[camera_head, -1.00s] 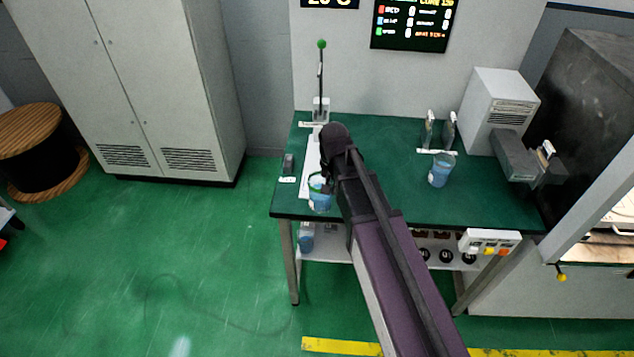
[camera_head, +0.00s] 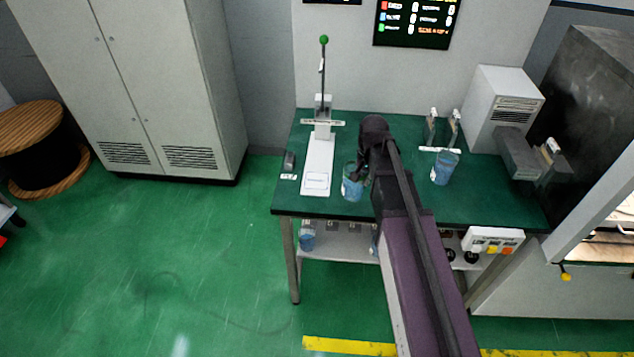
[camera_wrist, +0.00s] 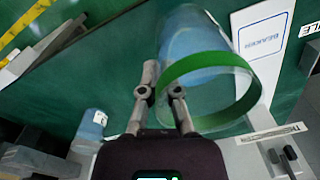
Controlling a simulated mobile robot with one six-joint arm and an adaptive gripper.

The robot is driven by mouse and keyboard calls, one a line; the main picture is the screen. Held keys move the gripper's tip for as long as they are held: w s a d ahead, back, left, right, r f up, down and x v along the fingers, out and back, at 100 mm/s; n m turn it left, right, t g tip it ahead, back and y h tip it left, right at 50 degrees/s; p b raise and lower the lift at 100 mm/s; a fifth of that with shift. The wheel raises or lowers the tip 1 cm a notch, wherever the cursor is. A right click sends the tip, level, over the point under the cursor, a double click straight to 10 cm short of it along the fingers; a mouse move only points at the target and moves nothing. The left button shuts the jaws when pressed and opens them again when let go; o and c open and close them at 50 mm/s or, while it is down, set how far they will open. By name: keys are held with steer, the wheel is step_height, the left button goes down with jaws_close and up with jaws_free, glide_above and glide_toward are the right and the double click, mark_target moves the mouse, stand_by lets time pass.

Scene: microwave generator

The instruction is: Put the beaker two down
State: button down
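A clear beaker with blue contents (camera_head: 352,188) is at my gripper (camera_head: 364,172), right of the white stand on the green table. In the wrist view the beaker (camera_wrist: 195,45) shows a green rim, and my gripper's two fingers (camera_wrist: 163,85) are close together at its wall by the rim. They appear shut on that wall. I cannot tell whether the beaker's base touches the table. No number is readable on it. Another blue beaker (camera_head: 444,170) stands at the table's right; what looks like it shows small in the wrist view (camera_wrist: 93,122).
The white stand (camera_head: 318,160) has a flat plate, labelled BEAKER in the wrist view (camera_wrist: 262,38), now empty. A small dark block (camera_head: 289,161) is left of it. A grey machine (camera_head: 500,110) and control box (camera_head: 492,240) are at right. Another beaker (camera_head: 306,238) sits on the lower shelf.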

steer(key=shift+w+d, duration=0.1)
steer(key=shift+d, duration=0.05)
steer(key=shift+w+a, duration=0.4)
steer(key=shift+a, duration=0.05)
steer(key=w+a+f+b, duration=0.1)
steer(key=w+a, duration=0.6)
steer(key=a, duration=0.2)
steer(key=shift+w+a+f, duration=0.15)
steer(key=shift+w+a, duration=0.1)
steer(key=shift+a, duration=0.1)
steer(key=a+f+b, duration=0.1)
steer(key=w+a+f+b, duration=0.1)
steer(key=shift+w+f+b, duration=0.15)
steer(key=shift+w+b, duration=0.15)
steer(key=shift+d+f+b, duration=0.1)
steer(key=shift+f+b, duration=0.6)
steer(key=shift+f, duration=0.05)
steer(key=shift+f, duration=0.15)
